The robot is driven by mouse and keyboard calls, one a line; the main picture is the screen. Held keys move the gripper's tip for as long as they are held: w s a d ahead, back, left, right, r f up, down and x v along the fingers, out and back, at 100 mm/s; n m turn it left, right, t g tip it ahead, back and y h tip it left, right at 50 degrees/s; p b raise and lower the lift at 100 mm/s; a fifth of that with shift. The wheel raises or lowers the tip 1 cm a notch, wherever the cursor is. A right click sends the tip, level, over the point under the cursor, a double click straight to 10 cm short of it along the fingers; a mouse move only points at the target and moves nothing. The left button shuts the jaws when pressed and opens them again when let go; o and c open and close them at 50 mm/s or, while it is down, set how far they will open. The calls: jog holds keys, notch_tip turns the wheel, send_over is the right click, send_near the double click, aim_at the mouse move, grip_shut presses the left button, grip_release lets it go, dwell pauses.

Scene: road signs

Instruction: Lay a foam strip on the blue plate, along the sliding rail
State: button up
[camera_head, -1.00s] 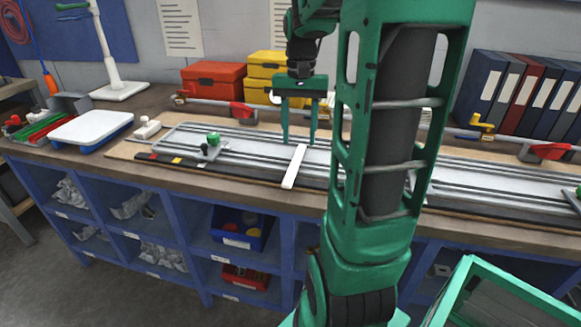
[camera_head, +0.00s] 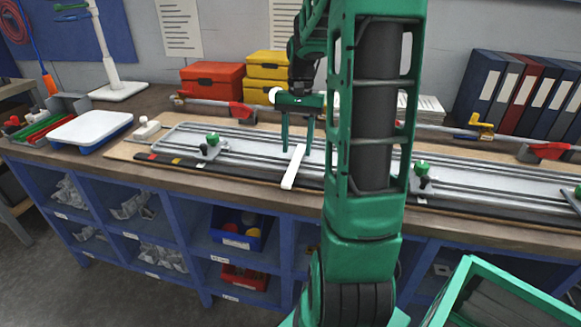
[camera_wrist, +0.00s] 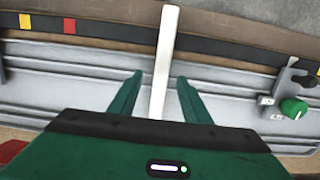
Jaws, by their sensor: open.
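A white strip (camera_head: 293,170), which looks like the foam strip, lies across the long grey railed bed (camera_head: 255,146) on the bench, one end reaching over its dark front edge. In the wrist view the strip (camera_wrist: 163,60) runs between the two green fingers. My gripper (camera_head: 297,151) is open, fingers pointing down, straddling the far part of the strip. Gaps show on both sides in the wrist view (camera_wrist: 160,77). The bed's rails run lengthwise, crosswise to the strip. No clearly blue plate shows under the rails; a white-topped blue tray (camera_head: 90,128) stands at the left.
Green-knobbed clamps stand on the bed left (camera_head: 211,141) and right (camera_head: 422,170) of my gripper. A bar with red clamps (camera_head: 240,110) runs behind. Red and yellow boxes (camera_head: 212,79) and binders (camera_head: 510,95) line the back. My arm hides part of the bed.

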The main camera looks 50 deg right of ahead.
aim_at(295, 162)
jog(key=f, duration=0.2)
jog(key=a+f, duration=0.1)
jog(key=f, duration=0.1)
jog(key=shift+s, duration=0.1)
jog(key=shift+r, duration=0.1)
jog(key=shift+c, duration=0.4)
grip_shut()
